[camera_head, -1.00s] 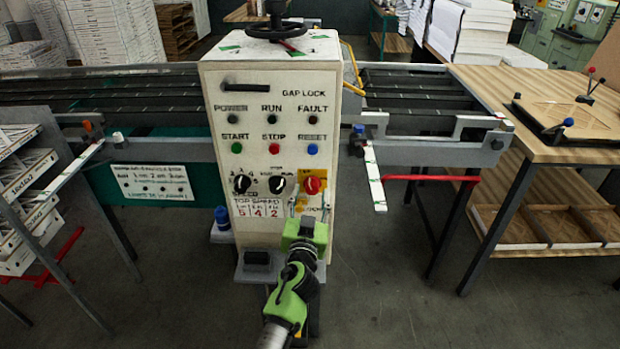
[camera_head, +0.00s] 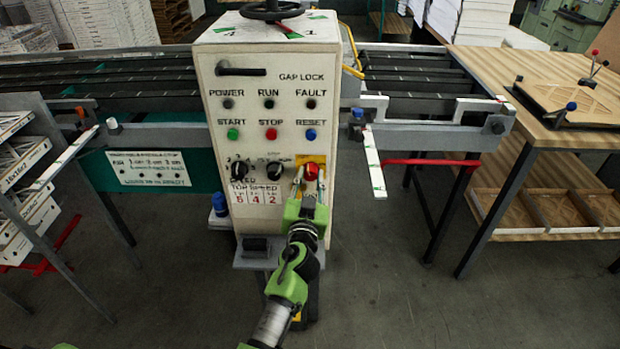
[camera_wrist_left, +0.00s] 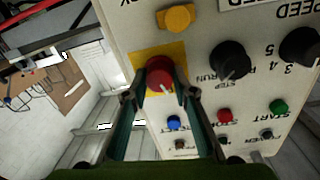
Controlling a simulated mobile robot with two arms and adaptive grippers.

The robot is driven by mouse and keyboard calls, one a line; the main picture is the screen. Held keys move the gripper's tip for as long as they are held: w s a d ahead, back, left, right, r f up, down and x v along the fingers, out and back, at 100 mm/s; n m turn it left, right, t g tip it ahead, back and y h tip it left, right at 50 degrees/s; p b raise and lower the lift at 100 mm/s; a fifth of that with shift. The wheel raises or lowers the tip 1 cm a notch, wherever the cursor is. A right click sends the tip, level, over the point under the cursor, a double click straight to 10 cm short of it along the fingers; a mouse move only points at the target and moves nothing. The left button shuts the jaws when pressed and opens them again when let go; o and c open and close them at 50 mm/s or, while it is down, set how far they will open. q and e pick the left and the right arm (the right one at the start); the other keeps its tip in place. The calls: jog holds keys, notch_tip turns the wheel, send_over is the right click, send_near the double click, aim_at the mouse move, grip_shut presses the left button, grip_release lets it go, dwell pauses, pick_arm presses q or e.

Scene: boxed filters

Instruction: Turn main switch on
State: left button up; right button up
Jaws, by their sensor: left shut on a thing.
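The main switch is a red rotary knob (camera_head: 311,171) on a yellow plate, at the lower right of the white control cabinet's front (camera_head: 265,145). My left gripper (camera_head: 311,177) has a finger on each side of the knob and is shut on it. The left wrist view shows the red knob (camera_wrist_left: 160,73) between the two fingertips (camera_wrist_left: 161,85), with a white pointer mark angled toward the lower right of that picture. The fingers partly hide the yellow plate in the head view. My right gripper is not in view.
Left of the red switch are two black knobs (camera_head: 273,170). Above are the green start (camera_head: 233,134), red stop (camera_head: 271,134) and blue reset (camera_head: 310,135) buttons. A yellow part (camera_wrist_left: 177,17) sits near the knob. A wooden table (camera_head: 540,110) stands to the right.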

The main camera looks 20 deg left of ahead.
pick_arm(q)
jog(key=shift+m, duration=0.3)
jog(key=m, duration=0.4)
jog(key=shift+r, duration=0.1)
jog(key=m, duration=0.4)
jog(key=shift+r+g, duration=0.1)
jog(key=shift+g, duration=0.2)
jog(key=m+p, duration=0.1)
jog(key=m, duration=0.4)
jog(key=shift+y, duration=0.3)
jog(key=m+p, duration=0.1)
jog(key=m, duration=0.1)
jog(key=shift+w+m, duration=0.1)
jog(key=shift+m, duration=0.2)
jog(key=shift+r+m, duration=0.1)
jog(key=shift+m, duration=0.3)
